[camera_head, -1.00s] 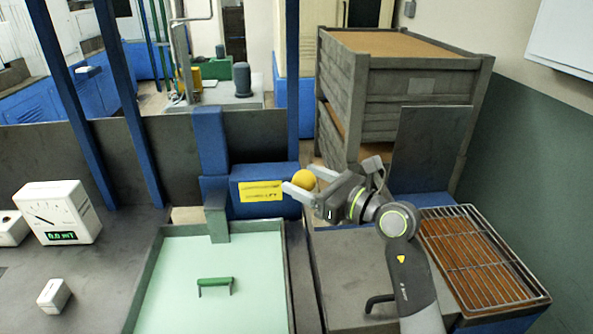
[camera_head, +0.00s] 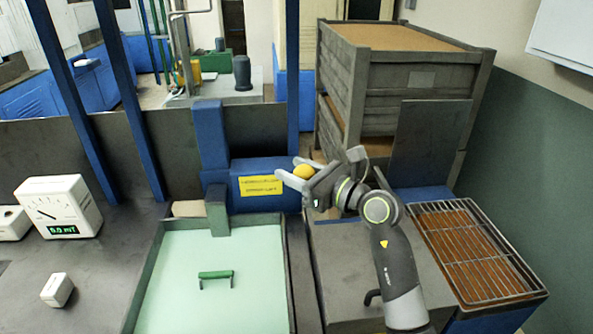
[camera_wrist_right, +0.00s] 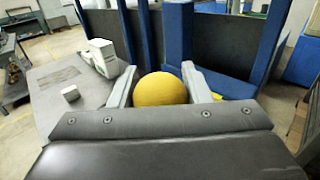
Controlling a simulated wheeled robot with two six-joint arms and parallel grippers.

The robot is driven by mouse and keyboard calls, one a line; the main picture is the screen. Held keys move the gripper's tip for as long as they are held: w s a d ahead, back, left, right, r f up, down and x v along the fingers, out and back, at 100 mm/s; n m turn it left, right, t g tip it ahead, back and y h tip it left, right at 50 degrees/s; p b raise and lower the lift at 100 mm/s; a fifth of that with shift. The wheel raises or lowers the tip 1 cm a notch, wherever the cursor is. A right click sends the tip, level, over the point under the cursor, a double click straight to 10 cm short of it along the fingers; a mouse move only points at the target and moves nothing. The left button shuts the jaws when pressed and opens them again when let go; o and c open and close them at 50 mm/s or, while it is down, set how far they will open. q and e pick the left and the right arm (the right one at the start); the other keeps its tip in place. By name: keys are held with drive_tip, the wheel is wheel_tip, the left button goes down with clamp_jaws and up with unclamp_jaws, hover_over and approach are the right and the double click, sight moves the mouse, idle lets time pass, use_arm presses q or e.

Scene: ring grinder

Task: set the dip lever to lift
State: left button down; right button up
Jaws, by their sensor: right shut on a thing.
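The dip lever's round yellow knob (camera_head: 303,171) shows at the right end of the blue box (camera_head: 262,203), which carries a yellow label (camera_head: 261,185). My right gripper (camera_head: 297,175) is shut on the knob. In the right wrist view the knob (camera_wrist_right: 160,90) sits between the two pale fingers. The lever's rod is hidden behind my gripper, and the label's words are too small to read. My left gripper is not in view.
A tray of pale green liquid (camera_head: 151,275) with a green handle (camera_head: 216,275) lies in front of the blue box. A meter (camera_head: 58,205) stands at left. A wire rack (camera_head: 478,255) and wooden crates (camera_head: 340,90) are at right.

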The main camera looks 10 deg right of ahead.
drive_tip(key=shift+c, duration=0.7)
drive_tip(key=shift+f, duration=0.2)
drive_tip(key=s+f+n+b, duration=0.1)
drive_tip(key=s+f+b, duration=0.1)
drive_tip(key=f+b, duration=0.3)
drive_tip(key=s+f+n+t+y+b, duration=0.1)
drive_tip(key=s+f+b, duration=0.1)
drive_tip(key=f+b, duration=0.3)
drive_tip(key=s+f+n+y+b, duration=0.1)
drive_tip(key=s+f+b, duration=0.2)
drive_tip(key=f+b, duration=0.3)
drive_tip(key=shift+b, duration=2.7)
drive_tip(key=shift+f+b, duration=0.55)
drive_tip(key=shift+f, duration=0.25)
drive_tip(key=shift+n, duration=0.3)
drive_tip(key=o, duration=1.3)
drive_tip(key=shift+r, duration=0.1)
drive_tip(key=shift+o, duration=0.2)
drive_tip(key=shift+y, duration=0.3)
